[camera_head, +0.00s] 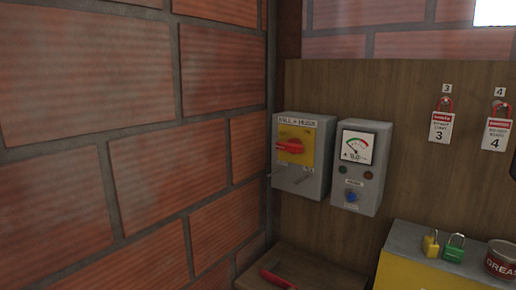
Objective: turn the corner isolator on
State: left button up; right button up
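The corner isolator (303,155) is a grey box on the wooden back panel, right beside the brick side wall. It has a yellow plate (297,134) and a red rotary handle (289,146), which lies roughly horizontal. A label is above the plate, too small to read surely. Short grey pegs or toggles (302,178) stick out below the plate. I cannot read any on or off marking. Neither of my grippers is in view, and nothing touches the handle.
A grey meter box (361,167) with a blue knob hangs close to the isolator's right. Tags 3 (440,127) and 4 (495,134) hang farther right. Yellow (430,243) and green (455,247) padlocks and a grease tin (501,260) stand below. The brick wall (140,150) limits room left.

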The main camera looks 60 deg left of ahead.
aim_at(293, 146)
jog(key=i+j+u, duration=0.1)
jog(key=u, duration=0.35)
jog(key=i+j+u, duration=0.1)
jog(key=u, duration=0.3)
jog(key=i+u, duration=0.1)
jog(key=u, duration=0.35)
jog(key=i+u, duration=0.1)
jog(key=u, duration=0.35)
